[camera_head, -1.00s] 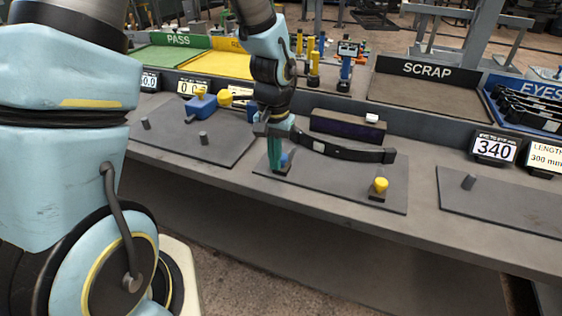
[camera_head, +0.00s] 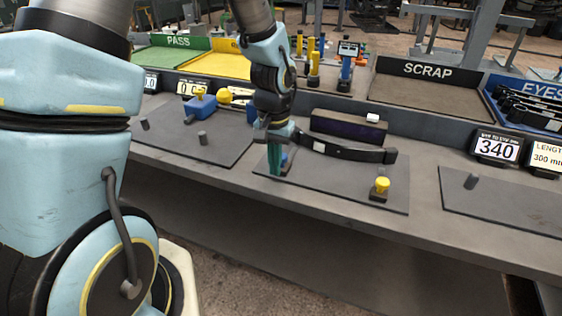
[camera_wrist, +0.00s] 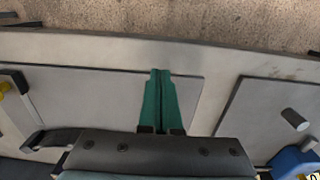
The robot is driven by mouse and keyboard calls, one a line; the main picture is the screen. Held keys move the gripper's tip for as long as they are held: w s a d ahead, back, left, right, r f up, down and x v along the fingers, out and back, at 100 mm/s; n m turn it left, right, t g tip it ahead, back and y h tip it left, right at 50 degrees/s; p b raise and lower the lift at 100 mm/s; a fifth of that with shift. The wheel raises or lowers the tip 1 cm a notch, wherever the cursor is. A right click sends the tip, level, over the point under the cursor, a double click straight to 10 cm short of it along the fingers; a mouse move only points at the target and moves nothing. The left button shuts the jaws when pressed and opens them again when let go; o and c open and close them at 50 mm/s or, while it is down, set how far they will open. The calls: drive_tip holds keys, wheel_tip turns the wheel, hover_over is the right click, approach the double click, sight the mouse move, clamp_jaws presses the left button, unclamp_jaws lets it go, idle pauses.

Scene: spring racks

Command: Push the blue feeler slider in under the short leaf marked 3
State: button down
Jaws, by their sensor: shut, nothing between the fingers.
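My gripper (camera_head: 274,172) points down with its green fingers shut and empty, at the left end of the middle plate (camera_head: 335,190). The blue feeler slider (camera_head: 285,158) shows just behind and right of the fingers, mostly hidden by them; I cannot tell whether they touch. A dark, slightly curved leaf (camera_head: 345,151) with a white label runs right from behind my gripper; the label's mark is too small to read. In the wrist view the shut fingers (camera_wrist: 160,75) are over the plate, the dark leaf (camera_wrist: 50,138) shows at left, and the blue slider is not visible.
A yellow knob (camera_head: 381,186) stands on the plate's right end. A dark box (camera_head: 348,124) lies behind the leaf. The plate's front strip is clear.

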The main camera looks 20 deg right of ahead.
drive_tip(key=shift+w+d, duration=0.2)
drive_tip(key=shift+w+d+p, duration=0.3)
drive_tip(key=shift+w+d, duration=0.6)
drive_tip(key=shift+w, duration=0.1)
drive_tip(key=shift+w+d, duration=0.65)
drive_tip(key=shift+w, duration=0.05)
drive_tip(key=shift+w+d, duration=0.4)
drive_tip(key=shift+w+p, duration=0.1)
drive_tip(key=shift+p, duration=0.2)
drive_tip(key=shift+w+d, duration=0.15)
drive_tip(key=shift+d, duration=0.05)
drive_tip(key=shift+r, duration=0.1)
idle(0.3)
